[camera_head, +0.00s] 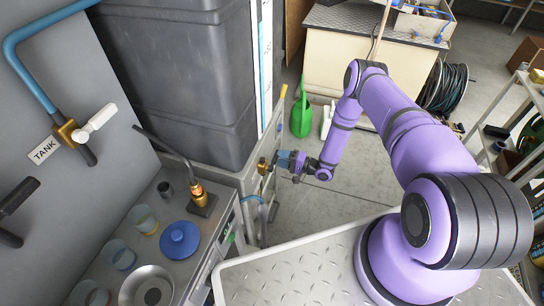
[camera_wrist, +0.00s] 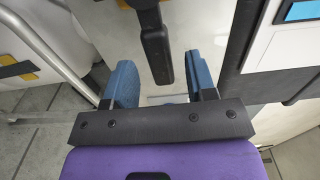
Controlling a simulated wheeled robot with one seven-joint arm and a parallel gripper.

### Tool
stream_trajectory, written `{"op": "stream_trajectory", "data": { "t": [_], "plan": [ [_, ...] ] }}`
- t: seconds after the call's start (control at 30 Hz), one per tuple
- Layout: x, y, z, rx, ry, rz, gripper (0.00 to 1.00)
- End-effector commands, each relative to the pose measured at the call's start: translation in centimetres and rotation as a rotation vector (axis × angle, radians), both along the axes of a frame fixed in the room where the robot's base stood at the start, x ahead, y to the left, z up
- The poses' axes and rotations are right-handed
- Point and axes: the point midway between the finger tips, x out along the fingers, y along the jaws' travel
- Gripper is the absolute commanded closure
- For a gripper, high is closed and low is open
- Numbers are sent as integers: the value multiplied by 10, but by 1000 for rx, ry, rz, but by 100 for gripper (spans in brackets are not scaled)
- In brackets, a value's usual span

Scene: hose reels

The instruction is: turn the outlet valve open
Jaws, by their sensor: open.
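A small brass valve (camera_head: 263,165) sits low on the grey cabinet's corner, below the big dark tank; I take it to be the outlet valve. My gripper (camera_head: 281,160) is right beside it, on its right side. In the wrist view my gripper (camera_wrist: 162,62) has its two blue fingers apart. A dark lever-like bar (camera_wrist: 155,48) reaches down into the gap between them, with space visible on both sides. It seems to be the valve's handle. The valve's body is too small in the head view to tell the handle's angle.
A tank valve with a white handle (camera_head: 96,123) is on the left wall panel. The dark tank (camera_head: 180,80) stands behind the counter, which holds cups and a blue lid (camera_head: 179,240). A green watering can (camera_head: 301,117) stands on the floor beyond my gripper. A hose reel (camera_head: 444,88) is farther right.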

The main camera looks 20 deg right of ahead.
Motion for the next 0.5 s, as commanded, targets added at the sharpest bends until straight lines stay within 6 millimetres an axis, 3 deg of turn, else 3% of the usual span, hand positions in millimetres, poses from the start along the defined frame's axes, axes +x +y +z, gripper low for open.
{"op": "stream_trajectory", "data": {
  "t": [0.2, 0.5],
  "plan": [
    [19, 26, 0, -1, 0, 1, 49],
    [28, 38, 0, -1, 1, -1, 49]
  ]
}}
